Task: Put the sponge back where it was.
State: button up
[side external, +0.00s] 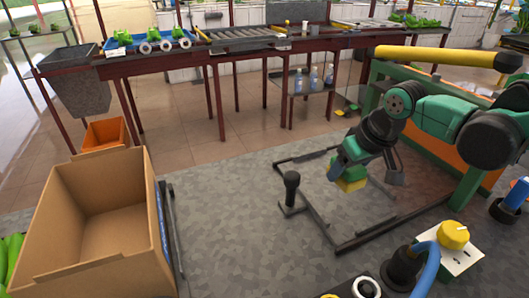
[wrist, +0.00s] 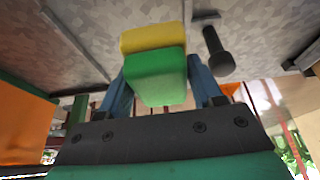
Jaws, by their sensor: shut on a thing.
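A sponge (side external: 350,184) with a yellow layer and a green layer is held in my gripper (side external: 345,172), above the grey floor at the right of the side external view. In the wrist view the sponge (wrist: 153,72) sits between the two blue fingers of my gripper (wrist: 155,88), its green side nearer the camera and its yellow side farther. The sponge appears clear of the floor. The place where the sponge was before cannot be told from these frames.
A black post with a knob (side external: 291,185) stands left of my gripper, on a dark floor frame (side external: 345,245). An open cardboard box (side external: 55,200) stands at the left. A yellow knob box (side external: 450,245) and blue hose are at the front right. Grey floor between box and post is clear.

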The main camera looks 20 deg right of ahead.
jog(key=a+r+n+y, duration=0.15)
jog(key=a+r, duration=0.35)
jog(key=a, duration=0.5)
notch_tip(320, 180, up, 5)
jog(key=n, duration=0.3)
send_over(253, 255)
jog(key=s, duration=0.1)
jog(key=f, duration=1.9)
jog(key=shift+s+d+f, duration=0.1)
jog(key=shift+d+f, duration=0.1)
jog(key=o, duration=1.2)
jog(key=shift+f, duration=0.15)
